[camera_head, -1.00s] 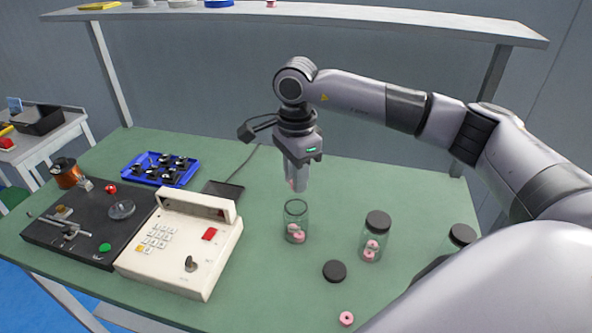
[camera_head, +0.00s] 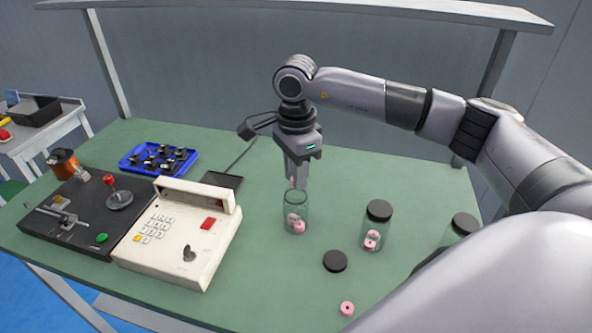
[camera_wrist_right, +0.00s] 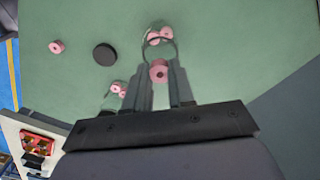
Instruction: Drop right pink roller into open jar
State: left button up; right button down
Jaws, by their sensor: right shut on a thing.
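My right gripper (camera_head: 297,184) points down over the open jar (camera_head: 296,222) and is shut on a pink roller (camera_head: 292,182). The held roller also shows between the fingertips in the right wrist view (camera_wrist_right: 159,70), over the jar's round rim (camera_wrist_right: 160,40). In the head view, the fingertips are at about the height of the rim; I cannot tell whether the roller is inside it. The open jar is clear glass, stands upright and holds pink rollers (camera_head: 299,227) at its bottom. My left gripper is not in view.
A loose pink roller (camera_head: 347,308) and a black lid (camera_head: 335,261) lie on the green table. A lidded jar (camera_head: 372,235) with pink rollers stands right of the open jar, another (camera_head: 463,229) further right. A cream keypad machine (camera_head: 180,240) stands to the left.

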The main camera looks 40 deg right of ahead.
jog(key=shift+f+b, duration=0.7)
jog(key=shift+f, duration=0.35)
jog(key=c, duration=0.9)
grip_release()
jog(key=shift+r, duration=0.1)
notch_tip(320, 180, up, 7)
jog(key=shift+b, duration=0.35)
jog(key=shift+s, duration=0.1)
